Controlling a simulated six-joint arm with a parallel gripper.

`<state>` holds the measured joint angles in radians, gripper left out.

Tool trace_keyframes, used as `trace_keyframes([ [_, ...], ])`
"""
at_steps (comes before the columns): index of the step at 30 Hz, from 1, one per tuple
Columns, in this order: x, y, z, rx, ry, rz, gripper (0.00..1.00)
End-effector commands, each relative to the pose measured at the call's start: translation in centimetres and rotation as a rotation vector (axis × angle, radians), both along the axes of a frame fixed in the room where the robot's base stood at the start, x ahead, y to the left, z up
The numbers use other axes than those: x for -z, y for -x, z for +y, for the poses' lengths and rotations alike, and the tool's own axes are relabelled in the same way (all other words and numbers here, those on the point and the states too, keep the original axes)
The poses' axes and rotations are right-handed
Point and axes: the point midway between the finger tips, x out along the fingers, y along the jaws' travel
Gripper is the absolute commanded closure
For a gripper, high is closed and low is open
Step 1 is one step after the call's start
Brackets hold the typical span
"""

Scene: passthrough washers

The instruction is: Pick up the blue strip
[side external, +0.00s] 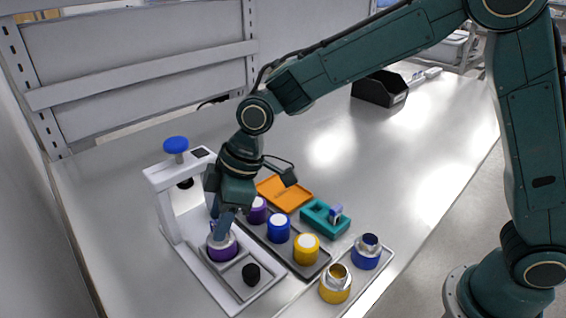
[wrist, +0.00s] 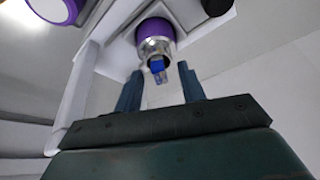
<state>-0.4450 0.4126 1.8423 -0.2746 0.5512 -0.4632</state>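A small blue strip (wrist: 157,68) with a pale, clear-looking end sticks out of a metal collar on a purple cylinder (wrist: 155,28) in the wrist view. My gripper (wrist: 159,76) has its two fingers spread, one on each side of the strip, with visible gaps. In the side view my gripper (side external: 221,226) points down just above the purple cylinder (side external: 221,248), which sits in the grey fixture (side external: 262,290). The strip there is mostly hidden by my fingers. Another small bluish piece (side external: 336,211) stands in a teal holder (side external: 320,220).
A dark tray (side external: 315,272) holds purple, blue and yellow white-topped cylinders beside the fixture. A blue knob (side external: 176,144) tops the press behind my gripper. An orange tray (side external: 284,194) lies behind. Blue and yellow collared cylinders (side external: 335,290) stand front right.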

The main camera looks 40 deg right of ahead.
Motion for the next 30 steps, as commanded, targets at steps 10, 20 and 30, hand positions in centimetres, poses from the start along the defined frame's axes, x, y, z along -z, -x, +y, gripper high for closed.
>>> trace_keyframes([
  [10,0.01,-0.01,0.01,0.000,-0.001,0.000,0.60],
  [20,-0.02,-0.02,0.01,0.000,-0.001,0.000,0.99],
  [30,-0.07,-0.02,0.02,-0.001,-0.001,-0.001,1.00],
])
